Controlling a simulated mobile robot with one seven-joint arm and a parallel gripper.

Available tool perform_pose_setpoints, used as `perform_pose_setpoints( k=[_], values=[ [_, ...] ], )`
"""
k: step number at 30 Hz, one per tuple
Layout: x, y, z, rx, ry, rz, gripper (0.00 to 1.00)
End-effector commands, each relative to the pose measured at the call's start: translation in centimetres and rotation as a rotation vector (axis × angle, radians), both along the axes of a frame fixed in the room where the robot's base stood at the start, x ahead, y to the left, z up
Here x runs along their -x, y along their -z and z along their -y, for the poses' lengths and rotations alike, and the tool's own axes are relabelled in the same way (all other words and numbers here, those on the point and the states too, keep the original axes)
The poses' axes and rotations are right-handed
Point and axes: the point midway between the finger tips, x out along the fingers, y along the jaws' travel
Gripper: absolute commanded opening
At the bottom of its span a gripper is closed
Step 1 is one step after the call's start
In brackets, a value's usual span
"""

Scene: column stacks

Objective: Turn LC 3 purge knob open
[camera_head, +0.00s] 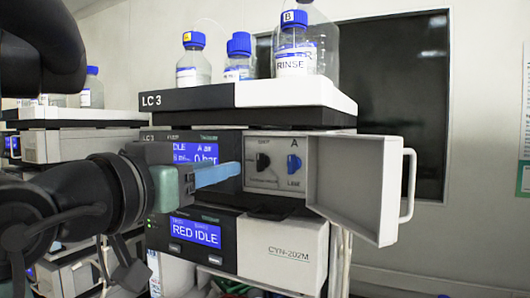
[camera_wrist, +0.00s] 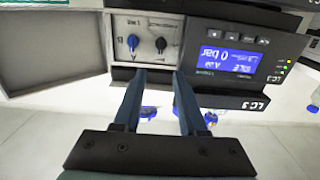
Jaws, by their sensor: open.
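The LC 3 stack (camera_head: 185,100) stands in the middle of the head view. In its opened compartment, a black knob (camera_head: 262,161) sits left of a blue knob (camera_head: 294,164) on a pale panel. The labels are too small to tell which is the purge knob. The wrist view shows the stack upside down, with the blue knob (camera_wrist: 133,41) left of the black knob (camera_wrist: 160,44). My gripper (camera_head: 239,168) points at the panel from the left, short of the knobs. In the wrist view, my gripper (camera_wrist: 159,72) is open and empty, its fingers apart from both knobs.
The compartment door (camera_head: 355,185) is swung open to the right, with a handle (camera_head: 409,185) on its outer edge. Bottles with blue caps, one marked RINSE (camera_head: 294,62), stand on top. Another stack (camera_head: 75,140) is at left. A module reading RED IDLE (camera_head: 195,232) is below.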

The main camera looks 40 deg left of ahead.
Motion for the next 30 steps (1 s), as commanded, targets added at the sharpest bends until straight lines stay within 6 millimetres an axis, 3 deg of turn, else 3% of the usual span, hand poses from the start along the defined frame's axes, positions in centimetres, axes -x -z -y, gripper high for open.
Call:
perform_pose_setpoints(
  k=[16, 22, 30],
  values=[
    [-10.0, -0.2, -2.3, 0.000, 0.001, 0.000, 0.41],
    [-11.7, -0.1, -2.7, -0.001, 0.000, 0.003, 0.41],
    [-11.9, 0.0, -2.8, -0.002, 0.000, 0.003, 0.41]
  ],
)
